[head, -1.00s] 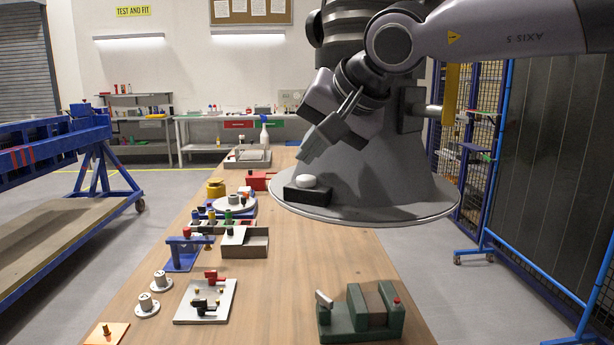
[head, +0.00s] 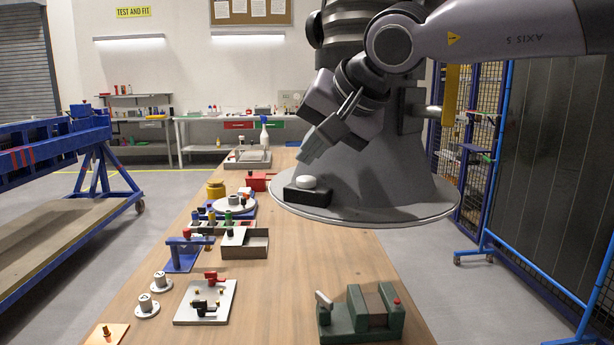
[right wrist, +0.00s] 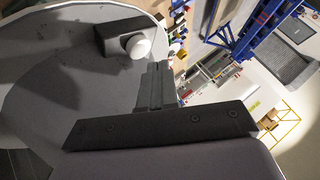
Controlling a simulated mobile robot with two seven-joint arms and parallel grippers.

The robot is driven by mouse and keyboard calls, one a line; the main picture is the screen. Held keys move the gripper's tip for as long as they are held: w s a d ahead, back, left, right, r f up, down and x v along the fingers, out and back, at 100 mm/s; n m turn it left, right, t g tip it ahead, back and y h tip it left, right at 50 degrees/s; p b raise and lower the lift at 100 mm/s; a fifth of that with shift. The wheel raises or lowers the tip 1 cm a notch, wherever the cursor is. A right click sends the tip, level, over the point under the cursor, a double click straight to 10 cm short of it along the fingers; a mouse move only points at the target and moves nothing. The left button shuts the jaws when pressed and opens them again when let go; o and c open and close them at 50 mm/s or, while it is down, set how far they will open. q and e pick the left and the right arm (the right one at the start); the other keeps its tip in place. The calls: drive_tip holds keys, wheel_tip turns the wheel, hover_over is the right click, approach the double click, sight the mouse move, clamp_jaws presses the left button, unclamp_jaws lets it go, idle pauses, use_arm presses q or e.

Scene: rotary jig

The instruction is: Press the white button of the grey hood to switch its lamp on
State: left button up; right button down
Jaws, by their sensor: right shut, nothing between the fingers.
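The grey hood (head: 400,180) hangs over the right part of the table, a wide cone with a flat rim. A black box with the white button (head: 307,182) on top sits on its front left rim. The button also shows in the right wrist view (right wrist: 137,46), just beyond the fingertips. My right gripper (head: 306,158) is shut and empty, pointing down and left, its tips a little above the button and apart from it in the head view. Whether the lamp is lit cannot be seen. My left gripper is not in view.
Below, the wooden table (head: 300,280) holds a green vise-like block (head: 362,312), a white plate with red and black clamps (head: 205,301), a grey tray (head: 245,243) and a blue stand (head: 184,252). Bare wood lies between tray and green block.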

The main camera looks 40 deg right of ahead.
sight(311, 179)
drive_tip(key=shift+f, duration=0.1)
idle(0.5)
drive_tip(key=shift+f+b, duration=0.35)
drive_tip(key=shift+b, duration=0.05)
drive_tip(key=shift+f+b, duration=0.4)
drive_tip(key=shift+f, duration=0.05)
idle(0.5)
drive_tip(key=shift+r, duration=0.1)
drive_tip(key=shift+r+p, duration=0.85)
wheel_tip(311, 179, up, 6)
drive_tip(key=p, duration=0.5)
